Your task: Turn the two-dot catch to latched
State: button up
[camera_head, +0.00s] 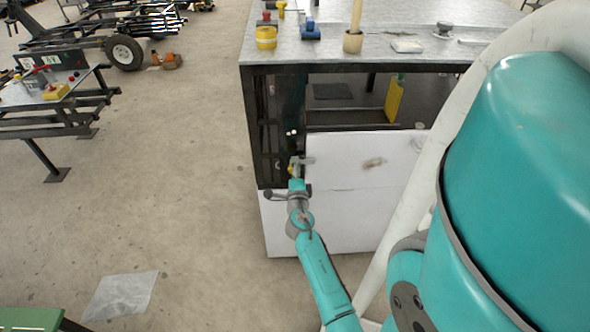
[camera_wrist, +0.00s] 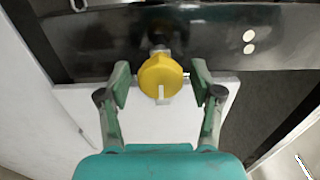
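The catch is a round yellow knob (camera_wrist: 160,72) on a dark upright, with a pale tab at its lower middle in the wrist view. Two white dots (camera_wrist: 249,41) mark the dark upright to its right there; they also show in the head view (camera_head: 291,133). My gripper (camera_wrist: 160,84) is open, with one finger on each side of the knob and a visible gap at both sides. In the head view my gripper (camera_head: 297,168) is at the cabinet's left post and mostly hides the knob.
A white panel (camera_head: 345,205) covers the cabinet front beside the post. The bench top (camera_head: 345,42) above holds small tools and a yellow tape roll (camera_head: 266,37). A dark lever (camera_head: 273,195) sits low on the post. Open floor (camera_head: 190,150) lies to the left.

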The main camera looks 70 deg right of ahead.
jog(key=v, duration=0.7)
jog(key=shift+a, duration=0.25)
jog(key=shift+s, duration=0.1)
dwell(0.5)
jog(key=s+a+f+n+t+y, duration=0.1)
jog(key=a+f+n+t+y, duration=0.15)
jog(key=a+n, duration=0.45)
jog(key=s+a+f+n+t+y, duration=0.1)
jog(key=a+n+y, duration=0.2)
jog(key=a, duration=0.8)
jog(key=s+a+f+n+t+y, duration=0.1)
jog(key=a+n+t+y, duration=0.15)
jog(key=a+n, duration=0.45)
jog(key=s+a+r+n+t+y, duration=0.1)
jog(key=s+a+r+n+y, duration=0.3)
jog(key=a, duration=0.5)
jog(key=s+a+r+n+t+y, duration=0.1)
jog(key=s+a+r+n+y, duration=0.3)
jog(key=s+a+r+n, duration=0.5)
jog(key=shift+s+n+y, duration=0.3)
jog(key=shift+s+n, duration=0.45)
jog(key=shift+n, duration=0.05)
jog(key=shift+a, duration=0.1)
